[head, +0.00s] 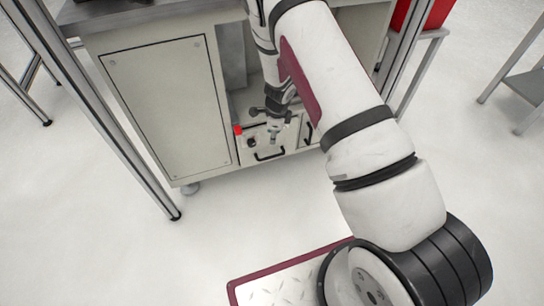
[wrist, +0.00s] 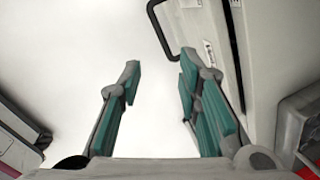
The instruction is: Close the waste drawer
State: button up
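A pale drawer front (head: 262,145) with a black bar handle (head: 268,154) is low in the cabinet, below my gripper in the head view. A second drawer front with a black handle (head: 308,134) is to its right, partly hidden by my arm. I cannot tell which is the waste drawer, or how far either stands out. My gripper (head: 276,130) is close to the drawer fronts. In the wrist view my gripper (wrist: 160,68) is open and empty, its teal-padded fingers apart. A pale drawer front (wrist: 204,35) with a black handle (wrist: 160,28) and a small label is just beyond the right finger.
A closed-looking cabinet door (head: 165,105) is left of the drawers. A small red part (head: 238,130) is beside the drawer area. A metal frame post (head: 115,130) stands at the left, and a red bin (head: 425,15) is at the upper right. The floor (head: 90,240) in front is clear.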

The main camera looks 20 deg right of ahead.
aim_at(272, 156)
jog(key=w+f+n+b, duration=0.1)
jog(key=f+b, duration=0.1)
jog(key=f, duration=0.3)
jog(key=w+f+n+b, duration=0.1)
jog(key=f+n+b, duration=0.1)
jog(key=f, duration=0.3)
jog(key=w+f+n+b, duration=0.1)
jog(key=f+n+b, duration=0.1)
jog(key=f, duration=0.4)
jog(key=shift+w+d+f+b, duration=0.1)
jog(key=shift+d+b, duration=0.25)
jog(key=shift+b, duration=0.05)
grip_shut()
